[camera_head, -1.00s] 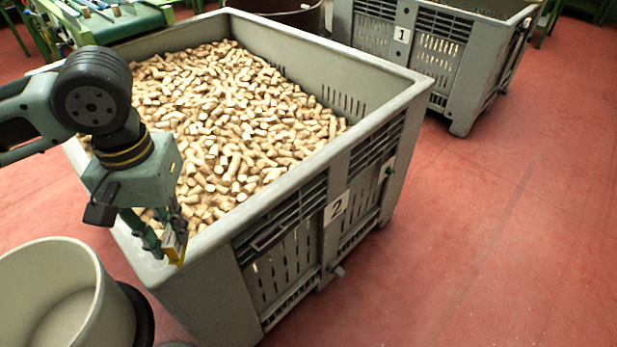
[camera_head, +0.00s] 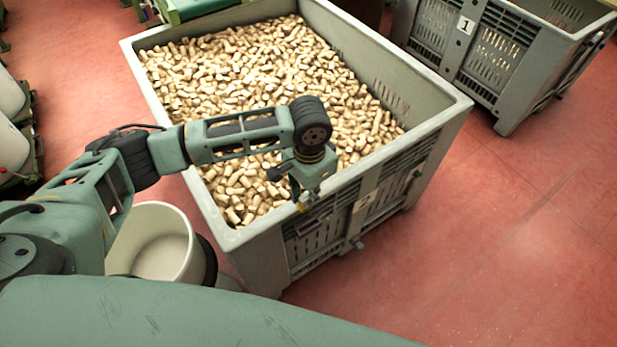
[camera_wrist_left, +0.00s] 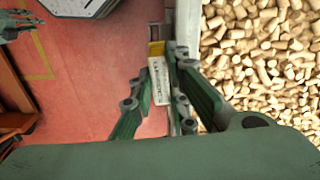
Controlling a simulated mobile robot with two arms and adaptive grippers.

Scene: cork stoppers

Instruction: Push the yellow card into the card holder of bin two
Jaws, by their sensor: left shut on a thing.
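My left gripper (camera_head: 305,203) is over the front rim of bin two (camera_head: 262,262), at its labelled side. It also shows in the left wrist view (camera_wrist_left: 160,85), shut on the yellow card (camera_wrist_left: 156,48), whose lower part carries a pale printed label. The card holder cannot be made out clearly; the arm and gripper cover that part of the wall. A greenish jointed part at the wrist view's upper left may be my right gripper; its state is unclear.
Bin one (camera_head: 500,60) stands behind to the right. A pale round tub (camera_head: 160,240) stands left of bin two. The red floor to the right is clear.

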